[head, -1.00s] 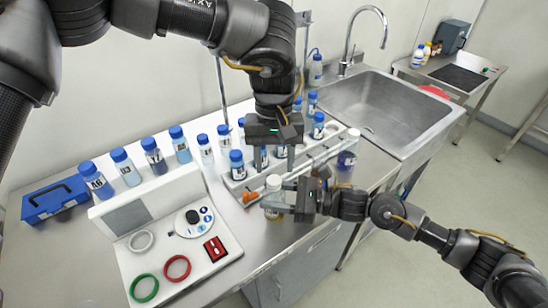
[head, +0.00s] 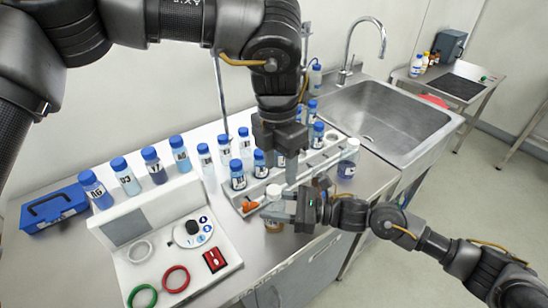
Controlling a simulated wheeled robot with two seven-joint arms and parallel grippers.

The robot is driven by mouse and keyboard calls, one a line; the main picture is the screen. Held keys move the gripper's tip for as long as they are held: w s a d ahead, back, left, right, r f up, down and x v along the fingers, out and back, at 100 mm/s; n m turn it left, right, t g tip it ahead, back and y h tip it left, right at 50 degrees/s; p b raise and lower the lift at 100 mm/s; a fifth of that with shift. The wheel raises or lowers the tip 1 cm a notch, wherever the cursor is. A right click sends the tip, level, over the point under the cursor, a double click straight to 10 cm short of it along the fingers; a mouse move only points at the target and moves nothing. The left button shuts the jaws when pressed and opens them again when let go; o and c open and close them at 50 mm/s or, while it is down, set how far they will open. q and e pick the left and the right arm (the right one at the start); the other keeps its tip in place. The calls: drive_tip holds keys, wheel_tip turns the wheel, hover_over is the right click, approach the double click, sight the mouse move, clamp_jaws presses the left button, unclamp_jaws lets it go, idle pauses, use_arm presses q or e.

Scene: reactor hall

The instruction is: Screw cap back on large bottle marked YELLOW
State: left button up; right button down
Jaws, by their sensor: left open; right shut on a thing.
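A bottle with a white top (head: 273,191) and an amber lower part (head: 274,227) stands upright at the front edge of the bench. My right gripper (head: 278,210) comes from the right and is shut around this bottle. Its label is hidden, so I cannot read YELLOW. Whether the white top is a seated cap is too small to tell. My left gripper (head: 291,170) points down, open, just above and to the right of the white top, apart from it. A second white-capped bottle (head: 347,160) with a blue-purple label stands to the right, behind my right arm.
A rack (head: 312,164) with several blue-capped bottles lies behind the grippers. An orange item (head: 250,204) lies at its front left. A control panel (head: 205,262) with rings is at the left, near a blue toolbox (head: 55,206). A sink (head: 385,112) is at the right.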

sight(274, 190)
use_arm(q)
drive_tip(key=n, duration=0.5)
drive_tip(key=shift+a+r, duration=0.1)
drive_tip(key=shift+r, duration=0.1)
drive_tip(key=n, duration=0.5)
drive_tip(key=shift+w+a+r, duration=0.1)
drive_tip(key=shift+w+a, duration=0.05)
drive_tip(key=n, duration=0.7)
drive_tip(key=shift+w+a+t+y, duration=0.2)
drive_tip(key=shift+a+t+y, duration=0.05)
drive_tip(key=shift+t+y, duration=0.05)
drive_tip(key=n, duration=0.4)
drive_tip(key=shift+w+a+n, duration=0.1)
drive_tip(key=shift+n, duration=0.3)
drive_tip(key=shift+f, duration=3.95)
drive_tip(key=shift+c, duration=0.4)
